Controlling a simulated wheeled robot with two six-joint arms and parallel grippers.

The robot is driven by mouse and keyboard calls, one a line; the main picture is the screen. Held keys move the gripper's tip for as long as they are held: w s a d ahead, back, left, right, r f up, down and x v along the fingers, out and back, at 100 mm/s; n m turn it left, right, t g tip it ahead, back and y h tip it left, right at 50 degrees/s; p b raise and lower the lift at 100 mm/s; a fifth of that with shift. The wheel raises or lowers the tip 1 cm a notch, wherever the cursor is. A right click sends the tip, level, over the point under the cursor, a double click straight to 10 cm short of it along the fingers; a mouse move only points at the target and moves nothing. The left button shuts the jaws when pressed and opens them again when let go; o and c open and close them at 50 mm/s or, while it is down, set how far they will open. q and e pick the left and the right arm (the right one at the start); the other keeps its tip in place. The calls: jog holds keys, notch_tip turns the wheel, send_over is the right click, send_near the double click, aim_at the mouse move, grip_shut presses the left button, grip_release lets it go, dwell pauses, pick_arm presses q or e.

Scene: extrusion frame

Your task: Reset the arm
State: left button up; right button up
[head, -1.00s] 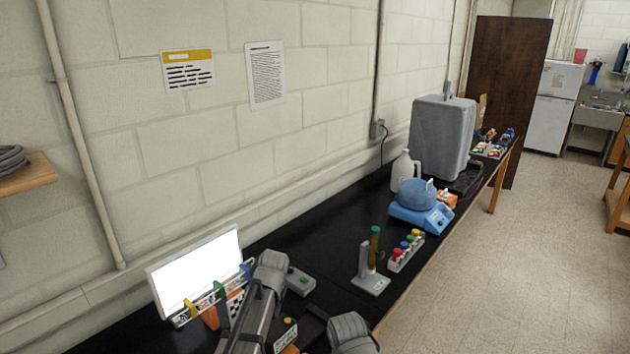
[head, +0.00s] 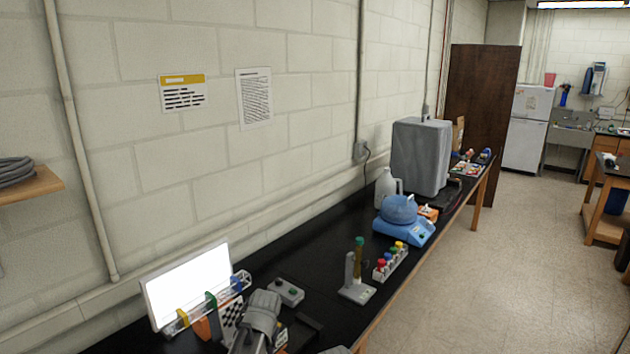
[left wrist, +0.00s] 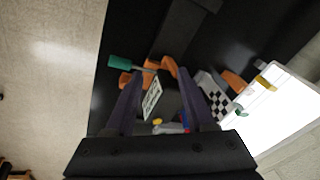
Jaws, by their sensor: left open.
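My left arm comes in at the bottom of the head view, over the near end of the black bench; its fingers are not clear there. In the left wrist view my left gripper (left wrist: 163,108) is open, with its two dark fingers apart above the bench. Between and beyond the fingers lie a small box with a white label (left wrist: 152,98) and orange parts (left wrist: 160,66). I see no contact with them. Only a small grey piece of my other arm shows at the bottom edge of the head view, and the right gripper is out of view.
A lit white panel (head: 187,284) stands at the bench's near left. A grey control box (head: 287,292), a tube stand (head: 356,290), a rack of coloured caps (head: 390,262), a blue device (head: 404,231) and a grey cabinet (head: 420,157) line the black bench (head: 325,255).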

pick_arm(q)
jog(key=s+d+f+m+g+b, duration=0.1)
jog(key=s+d+f+b, duration=0.3)
jog(key=s+f+b, duration=0.3)
jog(key=s+d+f+m+g+b, duration=0.1)
jog(key=s+d+f+b, duration=0.4)
jog(key=s, duration=0.9)
notch_tip(320, 180, down, 4)
jog(key=shift+s+r+h+b, duration=0.2)
jog(key=shift+h+b, duration=0.2)
jog(key=shift+b, duration=0.85)
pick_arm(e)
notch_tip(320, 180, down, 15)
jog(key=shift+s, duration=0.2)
